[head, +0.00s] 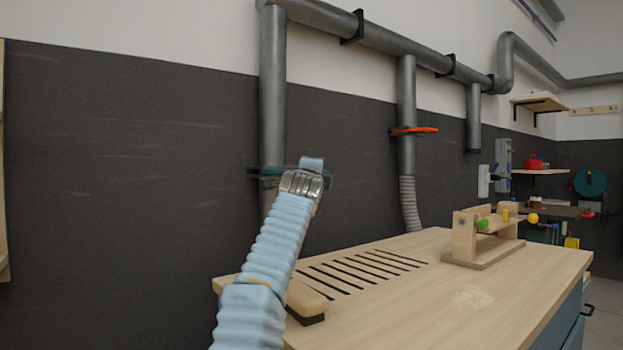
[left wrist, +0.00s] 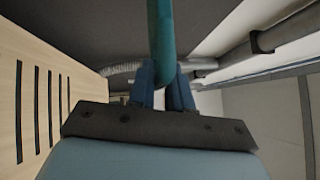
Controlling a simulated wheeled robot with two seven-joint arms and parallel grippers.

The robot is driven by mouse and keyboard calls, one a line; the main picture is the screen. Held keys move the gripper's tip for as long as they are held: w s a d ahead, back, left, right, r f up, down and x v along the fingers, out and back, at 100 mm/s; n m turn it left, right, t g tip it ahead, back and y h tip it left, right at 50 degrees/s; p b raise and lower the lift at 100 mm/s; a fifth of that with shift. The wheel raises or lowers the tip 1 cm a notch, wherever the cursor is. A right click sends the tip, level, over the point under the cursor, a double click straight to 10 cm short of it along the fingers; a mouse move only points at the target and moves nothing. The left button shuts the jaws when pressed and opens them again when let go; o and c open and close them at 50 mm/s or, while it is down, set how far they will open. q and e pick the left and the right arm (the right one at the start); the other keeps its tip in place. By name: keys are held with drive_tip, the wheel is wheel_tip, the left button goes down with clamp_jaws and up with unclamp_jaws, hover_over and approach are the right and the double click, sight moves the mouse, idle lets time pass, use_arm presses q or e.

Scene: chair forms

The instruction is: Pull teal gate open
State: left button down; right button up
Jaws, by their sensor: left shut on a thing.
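The teal gate (head: 268,171) sits across the left vertical grey duct (head: 272,95), in front of the dark wall. Its teal handle (left wrist: 160,35) runs down between my fingers in the left wrist view. My left gripper (head: 313,165) is at the gate's right end, and its blue fingers (left wrist: 164,88) are shut on the handle. My wrist and fingers hide part of the gate in the head view, so I cannot tell how far its plate stands out of the duct. My right gripper is not in view.
Open space lies between the arm and the middle duct.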

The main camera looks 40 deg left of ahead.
use_arm(q)
drive_tip(key=c, duration=1.2)
unclamp_jaws()
drive_tip(key=shift+w+d+f, duration=0.1)
drive_tip(key=shift+d+f, duration=0.05)
drive_tip(key=shift+d, duration=0.15)
drive_tip(key=shift+o, duration=0.2)
drive_tip(key=shift+a, duration=0.1)
drive_tip(key=b+v, duration=1.1)
drive_tip(key=v, duration=0.3)
